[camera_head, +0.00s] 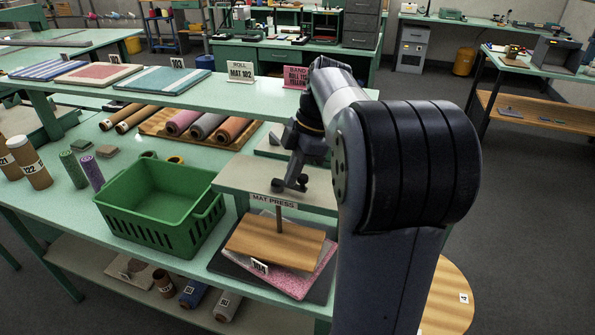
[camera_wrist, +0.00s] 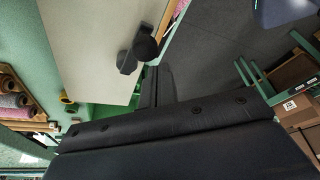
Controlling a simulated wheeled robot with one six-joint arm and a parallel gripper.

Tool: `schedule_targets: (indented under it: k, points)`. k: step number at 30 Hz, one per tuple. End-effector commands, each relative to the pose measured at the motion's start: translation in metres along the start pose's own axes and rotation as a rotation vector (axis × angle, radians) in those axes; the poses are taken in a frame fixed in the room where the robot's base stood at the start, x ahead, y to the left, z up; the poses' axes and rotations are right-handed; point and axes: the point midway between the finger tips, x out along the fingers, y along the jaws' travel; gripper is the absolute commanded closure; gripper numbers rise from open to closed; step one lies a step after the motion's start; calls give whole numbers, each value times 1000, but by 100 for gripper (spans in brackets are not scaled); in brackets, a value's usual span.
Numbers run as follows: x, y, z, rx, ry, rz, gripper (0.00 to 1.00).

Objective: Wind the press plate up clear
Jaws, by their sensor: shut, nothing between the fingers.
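The mat press (camera_head: 238,174) stands on the green bench, with its pale top beam above the wooden press plate (camera_head: 270,243). The plate hangs from a thin screw rod and lies over a pink mat (camera_head: 317,273); whether it touches the mat I cannot tell. A black crank with knobs (camera_head: 291,185) sits on the beam. In the wrist view the crank knob (camera_wrist: 145,47) shows over the pale beam (camera_wrist: 90,40). My gripper (camera_head: 303,150) is just above the crank, shut and empty. In the wrist view its dark fingers (camera_wrist: 165,85) are beside the knob, apparently apart from it.
A green crate (camera_head: 160,205) stands left of the press. Rolls (camera_head: 205,125) lie in a wooden tray behind, under a raised shelf with flat mats and signs (camera_head: 241,72). Upright rolls (camera_head: 28,160) stand at far left.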

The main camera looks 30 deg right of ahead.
Motion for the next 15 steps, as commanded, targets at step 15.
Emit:
schedule_targets:
  k: [15]
  points:
    - [-65,11,-27,4,0,5,100]
